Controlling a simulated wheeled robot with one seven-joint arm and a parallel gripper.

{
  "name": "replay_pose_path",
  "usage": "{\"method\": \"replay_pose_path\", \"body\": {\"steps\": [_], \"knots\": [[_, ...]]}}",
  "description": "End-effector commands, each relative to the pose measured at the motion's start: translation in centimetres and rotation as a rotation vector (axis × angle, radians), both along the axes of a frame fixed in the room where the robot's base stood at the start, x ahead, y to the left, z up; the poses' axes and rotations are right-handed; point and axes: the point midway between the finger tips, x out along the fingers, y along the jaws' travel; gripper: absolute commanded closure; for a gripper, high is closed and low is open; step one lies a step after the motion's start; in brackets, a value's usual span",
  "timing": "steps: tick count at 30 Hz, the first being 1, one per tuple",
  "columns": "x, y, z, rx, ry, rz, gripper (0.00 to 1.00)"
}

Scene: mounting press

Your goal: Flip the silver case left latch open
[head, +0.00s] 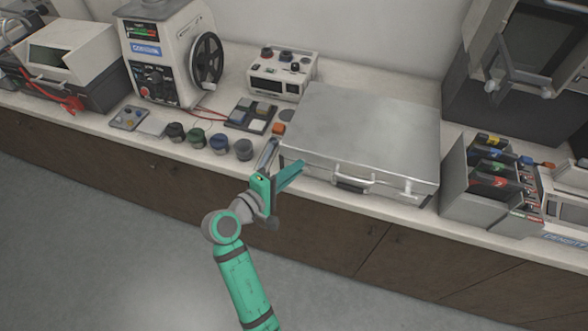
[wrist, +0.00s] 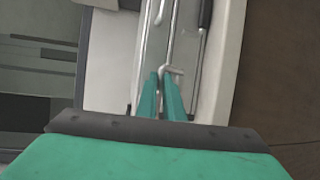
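The silver case (head: 362,125) lies closed on the counter, its front facing the floor side. Its handle (head: 352,184) is at the middle of the front, and a bright metal latch (head: 407,187) shows right of it. My gripper (head: 301,165) is at the case's front left corner and covers the left latch area in the head view. In the wrist view my gripper's green fingers (wrist: 160,76) are close together and empty, with only a thin gap. Their tips are beside or touching a thin bent metal piece (wrist: 174,70), probably the left latch; contact is unclear.
Several dark round pots (head: 220,143) stand left of the case near the counter edge. A control box (head: 281,73) is behind, left. A grey bin with colored-label items (head: 490,180) stands close to the case's right. Open floor lies in front.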

Motion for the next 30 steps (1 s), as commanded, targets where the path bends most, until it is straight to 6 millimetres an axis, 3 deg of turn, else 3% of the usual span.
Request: {"method": "replay_pose_path", "body": {"steps": [14,30], "knots": [[-0.4,0.1,-0.4,-0.02,-0.053,0.001,1.0],[-1.7,0.7,-2.9,-0.159,-0.464,0.005,1.0]]}}
